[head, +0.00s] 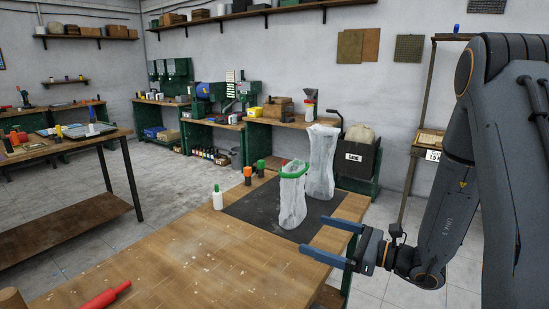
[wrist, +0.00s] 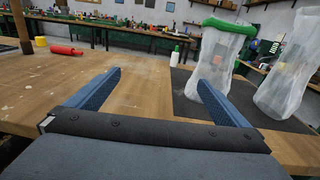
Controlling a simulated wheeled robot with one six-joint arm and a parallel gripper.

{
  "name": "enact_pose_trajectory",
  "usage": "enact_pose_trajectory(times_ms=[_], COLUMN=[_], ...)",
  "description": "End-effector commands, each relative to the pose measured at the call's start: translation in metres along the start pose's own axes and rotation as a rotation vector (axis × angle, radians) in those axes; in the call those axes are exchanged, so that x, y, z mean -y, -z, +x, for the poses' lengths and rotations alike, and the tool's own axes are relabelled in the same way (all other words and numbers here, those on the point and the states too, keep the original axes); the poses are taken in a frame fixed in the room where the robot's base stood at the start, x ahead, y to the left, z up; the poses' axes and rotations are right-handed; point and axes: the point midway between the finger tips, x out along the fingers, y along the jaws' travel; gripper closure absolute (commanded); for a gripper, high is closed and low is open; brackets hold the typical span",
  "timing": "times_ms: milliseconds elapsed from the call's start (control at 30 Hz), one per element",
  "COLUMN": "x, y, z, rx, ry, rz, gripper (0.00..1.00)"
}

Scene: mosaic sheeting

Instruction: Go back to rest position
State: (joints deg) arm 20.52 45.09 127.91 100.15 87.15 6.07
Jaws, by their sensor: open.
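My gripper (head: 326,241) is open and empty, held out over the right front edge of the wooden workbench (head: 190,262). Its two blue fingers also show in the wrist view (wrist: 160,84), spread apart with bare bench top between them. My arm comes in from the right side of the head view. Nothing touches the fingers that I can see.
A clear bag with a green rim (head: 295,170) and a taller clear bag (head: 322,165) stand on a dark mat (head: 255,208) beyond my gripper. A white bottle (head: 217,200) stands left of the mat. A red cylinder (head: 104,296) lies at the bench's near left. The middle bench top is clear.

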Motion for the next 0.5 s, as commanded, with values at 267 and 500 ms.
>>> enact_pose_trajectory(times_ms=[267,500], x=[-0.047,-0.108], y=[0.0,0.006], z=[0.008,0.001], rx=[-0.099,-0.24], ry=[-0.172,-0.404], rz=[-0.065,-0.186], gripper=[0.0,0.0])
